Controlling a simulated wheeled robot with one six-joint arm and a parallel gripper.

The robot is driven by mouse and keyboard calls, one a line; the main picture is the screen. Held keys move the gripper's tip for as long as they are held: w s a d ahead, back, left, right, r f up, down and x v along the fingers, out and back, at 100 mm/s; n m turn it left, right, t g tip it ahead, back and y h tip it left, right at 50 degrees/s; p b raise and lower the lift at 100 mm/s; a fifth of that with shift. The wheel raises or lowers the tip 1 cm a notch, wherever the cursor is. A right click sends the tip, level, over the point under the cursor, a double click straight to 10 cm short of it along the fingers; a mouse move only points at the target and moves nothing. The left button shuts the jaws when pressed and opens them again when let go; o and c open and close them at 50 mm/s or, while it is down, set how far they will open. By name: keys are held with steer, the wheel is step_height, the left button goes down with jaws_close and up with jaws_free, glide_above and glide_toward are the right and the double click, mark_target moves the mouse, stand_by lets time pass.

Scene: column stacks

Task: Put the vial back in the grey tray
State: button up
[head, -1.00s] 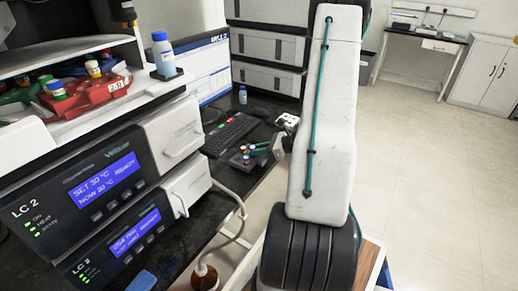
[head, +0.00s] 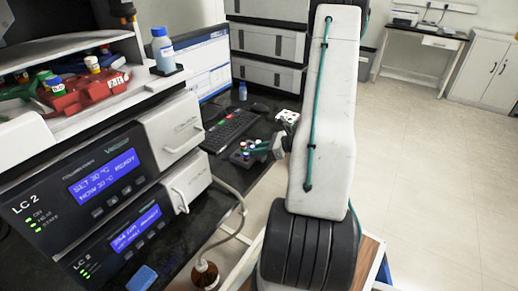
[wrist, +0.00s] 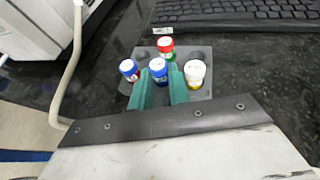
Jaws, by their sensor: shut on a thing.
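The grey tray (wrist: 206,90) lies on the dark bench and shows small in the head view (head: 238,159). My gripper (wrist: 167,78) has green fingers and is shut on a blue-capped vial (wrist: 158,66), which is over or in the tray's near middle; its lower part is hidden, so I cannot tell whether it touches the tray. Another blue-capped vial (wrist: 129,68) stands to its left, a white-capped vial with yellow (wrist: 195,72) to its right, and a red-capped vial with green (wrist: 165,46) behind it.
A keyboard (wrist: 235,12) lies just behind the tray, with a small white label or card (wrist: 173,30) between. A pale cable (wrist: 68,85) and a white instrument (wrist: 30,30) are at the left. In the head view, a brown bottle (head: 205,274) stands below the bench.

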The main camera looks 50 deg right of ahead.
steer(key=o, duration=0.9)
steer(key=v, duration=0.7)
steer(key=shift+s+d+r, duration=0.1)
steer(key=shift+s+d, duration=0.05)
steer(key=shift+s, duration=0.2)
